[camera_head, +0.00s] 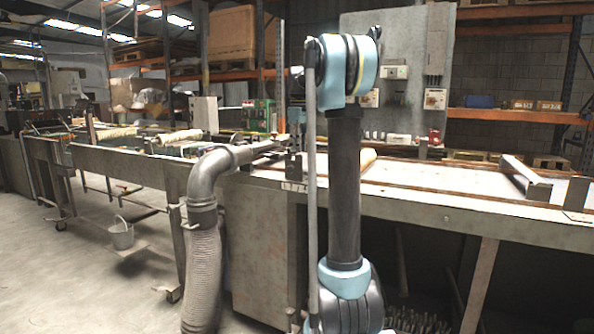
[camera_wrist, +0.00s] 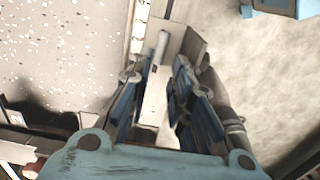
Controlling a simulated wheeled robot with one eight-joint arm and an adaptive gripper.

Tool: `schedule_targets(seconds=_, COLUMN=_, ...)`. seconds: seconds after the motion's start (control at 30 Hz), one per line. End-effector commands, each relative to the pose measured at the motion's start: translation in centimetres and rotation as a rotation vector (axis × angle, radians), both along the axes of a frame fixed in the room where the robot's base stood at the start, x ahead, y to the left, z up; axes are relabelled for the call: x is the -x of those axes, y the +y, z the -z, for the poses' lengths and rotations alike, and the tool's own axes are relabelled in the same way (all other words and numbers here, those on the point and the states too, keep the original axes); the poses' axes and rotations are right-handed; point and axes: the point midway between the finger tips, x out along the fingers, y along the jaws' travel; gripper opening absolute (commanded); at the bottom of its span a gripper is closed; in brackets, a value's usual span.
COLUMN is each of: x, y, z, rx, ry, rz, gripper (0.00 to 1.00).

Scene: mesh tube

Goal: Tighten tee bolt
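In the wrist view my gripper (camera_wrist: 164,68) is open, with its two dark fingers spread on either side of a narrow gap. A short grey rounded rod (camera_wrist: 162,44) shows just beyond the fingertips, in front of an angled metal bracket (camera_wrist: 185,42). It may be the tee bolt, but I cannot tell for sure. The fingers do not appear closed on it. In the head view my arm stands in front of the bench, and I cannot make out the gripper or the tee bolt clearly.
A metal elbow pipe (camera_head: 213,168) with a ribbed hose (camera_head: 201,270) stands left of my arm; a pipe (camera_wrist: 228,105) also runs beside the right finger in the wrist view. The long metal bench (camera_head: 450,208) extends right.

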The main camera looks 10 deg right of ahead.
Motion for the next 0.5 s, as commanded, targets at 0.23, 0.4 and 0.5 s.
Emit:
schedule_targets(seconds=0.23, x=0.0, y=0.0, z=4.5, rx=0.0, ry=0.0, rz=0.0, gripper=0.2)
schedule_targets(seconds=0.4, x=0.0, y=0.0, z=7.1, rx=0.0, ry=0.0, rz=0.0, gripper=0.2)
schedule_targets(seconds=0.5, x=0.0, y=0.0, z=8.2, rx=0.0, ry=0.0, rz=0.0, gripper=0.2)
